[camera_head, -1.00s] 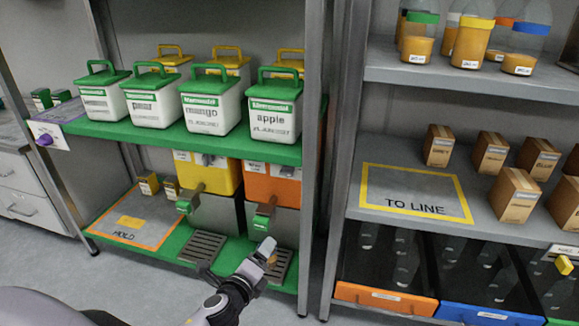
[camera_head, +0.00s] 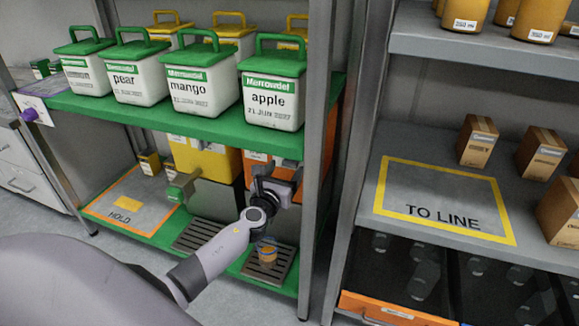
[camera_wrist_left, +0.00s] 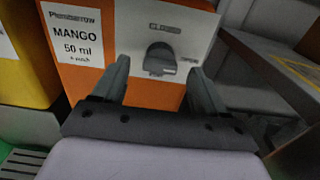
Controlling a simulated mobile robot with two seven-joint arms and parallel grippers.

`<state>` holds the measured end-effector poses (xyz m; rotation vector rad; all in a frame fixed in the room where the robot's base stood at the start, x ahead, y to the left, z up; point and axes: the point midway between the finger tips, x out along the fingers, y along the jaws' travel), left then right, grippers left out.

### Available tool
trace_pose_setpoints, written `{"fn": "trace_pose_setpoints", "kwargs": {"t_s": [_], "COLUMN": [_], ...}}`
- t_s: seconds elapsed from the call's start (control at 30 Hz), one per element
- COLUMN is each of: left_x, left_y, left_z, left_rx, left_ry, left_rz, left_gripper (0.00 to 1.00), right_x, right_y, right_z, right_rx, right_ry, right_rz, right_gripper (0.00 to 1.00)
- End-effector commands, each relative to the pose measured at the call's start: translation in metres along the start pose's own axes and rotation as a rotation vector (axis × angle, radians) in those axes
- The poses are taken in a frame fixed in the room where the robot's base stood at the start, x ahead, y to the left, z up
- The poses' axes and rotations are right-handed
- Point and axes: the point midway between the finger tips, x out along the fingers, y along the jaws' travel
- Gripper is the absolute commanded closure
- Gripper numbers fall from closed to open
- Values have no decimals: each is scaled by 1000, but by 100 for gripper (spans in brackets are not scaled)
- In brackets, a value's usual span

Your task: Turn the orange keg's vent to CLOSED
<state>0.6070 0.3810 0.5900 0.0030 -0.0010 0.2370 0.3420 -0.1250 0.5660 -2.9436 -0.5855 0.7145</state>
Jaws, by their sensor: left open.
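The orange keg (camera_head: 257,155) sits on the lower part of the green shelving, mostly hidden by my left arm in the head view. The wrist view shows its orange front (camera_wrist_left: 150,97) with a "MANGO 50 ml" label (camera_wrist_left: 75,45). On a pale plate is the dark vent knob (camera_wrist_left: 160,56), with what reads as CLOSED above it and small blurred lettering at its lower right. I cannot tell its exact setting. My left gripper (camera_head: 277,178) is open before the keg. In the wrist view its fingers (camera_wrist_left: 161,75) flank the knob, apart from it.
A yellow keg (camera_head: 205,162) stands left of the orange one. A small cup with orange contents (camera_head: 267,249) stands on the drip tray (camera_head: 278,266) below. White tubs sit on the green shelf (camera_head: 150,113) above. A metal post (camera_head: 318,150) stands close at right.

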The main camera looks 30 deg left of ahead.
Motion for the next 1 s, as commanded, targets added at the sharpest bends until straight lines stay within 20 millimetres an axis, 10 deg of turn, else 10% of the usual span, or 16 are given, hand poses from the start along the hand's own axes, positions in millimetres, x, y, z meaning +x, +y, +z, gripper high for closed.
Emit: {"fn": "trace_pose_setpoints", "kwargs": {"t_s": [0.67, 0.83, 1.0], "left_x": [34, 34, 34], "left_y": [-1, -1, 0], "left_z": [0, 0, 0], "left_rx": [-3, -3, -6], "left_ry": [1, 1, 1], "left_rz": [-1, -1, -1], "left_gripper": [28, 79, 79], "right_x": [9, 9, 9], "right_y": [-9, -9, -9], "right_z": [2, 2, 2], "right_rx": [54, 53, 53], "right_ry": [19, 19, 19], "right_rz": [-49, -49, -49], "right_gripper": [57, 57, 57]}}
